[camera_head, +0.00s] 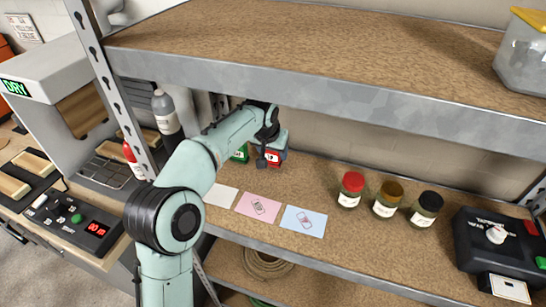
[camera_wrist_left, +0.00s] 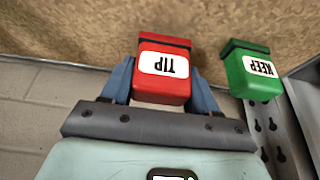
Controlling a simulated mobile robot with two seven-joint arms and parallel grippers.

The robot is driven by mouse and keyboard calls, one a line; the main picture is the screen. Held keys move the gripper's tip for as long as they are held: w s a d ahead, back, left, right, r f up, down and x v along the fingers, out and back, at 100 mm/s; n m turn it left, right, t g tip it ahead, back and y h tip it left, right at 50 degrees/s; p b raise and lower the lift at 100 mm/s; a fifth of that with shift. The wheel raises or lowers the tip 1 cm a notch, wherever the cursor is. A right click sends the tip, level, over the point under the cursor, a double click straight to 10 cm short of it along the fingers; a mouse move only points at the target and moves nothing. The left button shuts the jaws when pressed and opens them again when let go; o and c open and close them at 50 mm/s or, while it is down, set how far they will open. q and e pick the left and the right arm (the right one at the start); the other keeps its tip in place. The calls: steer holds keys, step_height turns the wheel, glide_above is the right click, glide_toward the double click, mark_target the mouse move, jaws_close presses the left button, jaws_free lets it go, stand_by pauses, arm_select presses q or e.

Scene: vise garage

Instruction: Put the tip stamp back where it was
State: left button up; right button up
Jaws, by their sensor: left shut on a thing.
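The red stamp labelled TIP (camera_wrist_left: 163,68) is between the two blue fingers of my left gripper (camera_wrist_left: 160,85), which are shut on it. In the head view the red stamp (camera_head: 272,157) shows partly behind my left gripper (camera_head: 270,152), at the back of the lower shelf. The green stamp labelled KEEP (camera_wrist_left: 250,70) stands just beside it, apart from the fingers; in the head view the green stamp (camera_head: 241,153) is partly hidden by my arm. I cannot tell whether the red stamp touches the shelf. My right gripper is out of view.
A white card (camera_head: 221,195), a pink card (camera_head: 258,207) and a blue card (camera_head: 303,221) lie on the lower shelf (camera_head: 320,250). The upper shelf (camera_head: 330,50) overhangs the back.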

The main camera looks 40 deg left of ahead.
arm_select(q)
steer(key=shift+f, duration=0.85)
steer(key=shift+f, duration=0.1)
steer(key=o, duration=0.4)
steer(key=shift+f, duration=0.1)
steer(key=o, duration=0.4)
steer(key=shift+o, duration=0.2)
steer(key=shift+r, duration=0.2)
steer(key=p+v, duration=0.1)
steer(key=v, duration=1.1)
